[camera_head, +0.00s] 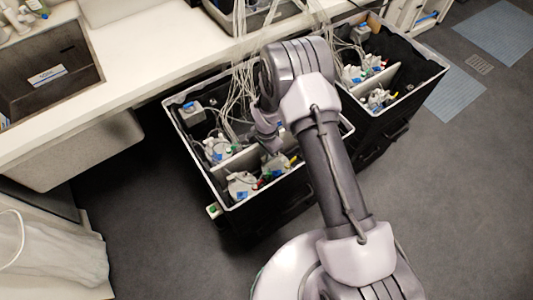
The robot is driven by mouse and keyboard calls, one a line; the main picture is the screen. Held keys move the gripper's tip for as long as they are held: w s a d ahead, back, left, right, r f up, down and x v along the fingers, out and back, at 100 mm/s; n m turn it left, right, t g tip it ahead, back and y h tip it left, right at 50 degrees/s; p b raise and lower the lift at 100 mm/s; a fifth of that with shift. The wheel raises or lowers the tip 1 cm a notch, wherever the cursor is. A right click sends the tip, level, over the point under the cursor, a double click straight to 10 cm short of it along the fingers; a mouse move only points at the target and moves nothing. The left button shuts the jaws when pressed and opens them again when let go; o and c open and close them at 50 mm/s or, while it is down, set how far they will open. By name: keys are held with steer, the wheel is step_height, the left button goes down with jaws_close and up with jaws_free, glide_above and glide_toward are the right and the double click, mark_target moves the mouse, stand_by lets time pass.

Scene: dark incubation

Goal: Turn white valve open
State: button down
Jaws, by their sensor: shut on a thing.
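My gripper (277,148) reaches down into the left black bin (238,205), near its white divider (232,161). It is shut on a small part there, most likely the white valve. My wrist and the fingers hide most of that part, so its handle angle cannot be told. White bottle-like vessels (241,184) with small green, red and blue fittings stand just in front of the divider, close below my gripper. Another pale vessel (217,148) stands behind the divider.
Many thin pale tubes (240,95) run from the bench into the bins, close to my wrist. A second black bin (425,72) with similar vessels stands at right. A white bench (130,55) with a sink lies behind left. Grey floor (165,235) is clear in front.

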steer(key=n+b, duration=0.1)
steer(key=n, duration=0.8)
steer(key=shift+a+n+b, duration=0.1)
steer(key=shift+n+b, duration=0.2)
steer(key=n, duration=0.3)
steer(key=shift+a+n, duration=0.1)
steer(key=shift+n, duration=2)
steer(key=c, duration=1.7)
jaws_free()
steer(key=shift+c, duration=0.2)
